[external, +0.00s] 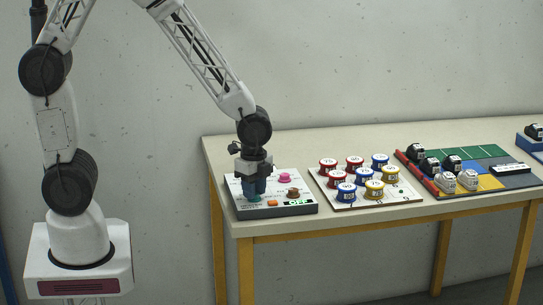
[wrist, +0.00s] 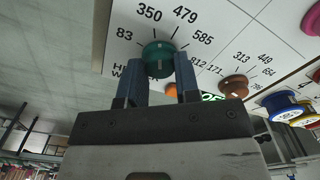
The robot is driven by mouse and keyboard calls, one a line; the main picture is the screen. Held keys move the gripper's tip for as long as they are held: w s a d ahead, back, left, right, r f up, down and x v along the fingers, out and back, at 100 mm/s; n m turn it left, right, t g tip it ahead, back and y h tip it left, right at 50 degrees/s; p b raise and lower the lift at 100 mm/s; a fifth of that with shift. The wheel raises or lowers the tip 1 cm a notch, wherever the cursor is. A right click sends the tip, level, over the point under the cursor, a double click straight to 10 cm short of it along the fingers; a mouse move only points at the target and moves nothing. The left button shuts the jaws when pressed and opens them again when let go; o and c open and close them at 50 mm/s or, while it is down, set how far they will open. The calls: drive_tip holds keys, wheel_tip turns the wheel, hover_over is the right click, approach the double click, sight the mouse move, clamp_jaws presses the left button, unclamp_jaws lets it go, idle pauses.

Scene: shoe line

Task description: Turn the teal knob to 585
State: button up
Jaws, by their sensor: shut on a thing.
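The teal knob (wrist: 158,68) sits on the white face of a control panel (external: 310,209). In the wrist view the printed numbers 83, 350, 479, 585 and 812 fan around it, with 585 at its upper right. My gripper (wrist: 158,58) is shut on the knob, one blue finger on each side of it. In the external view my gripper (external: 254,187) points down at the panel's left part, and the teal knob (external: 254,198) shows just below the fingers. I cannot tell for sure which number the knob's mark faces.
A brown knob (wrist: 234,86) with its own numbers, a pink knob (external: 285,177) and an orange button (external: 272,202) share the panel. A green-lit display (external: 291,202) is partly covered in the wrist view. A board of coloured spools (external: 346,201) stands to the right.

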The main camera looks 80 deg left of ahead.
drive_tip(key=m, duration=1.2)
drive_tip(key=shift+m, duration=0.4)
drive_tip(key=o, duration=0.9)
drive_tip(key=shift+o, duration=0.2)
drive_tip(key=shift+r, duration=0.15)
drive_tip(key=shift+r, duration=3.8)
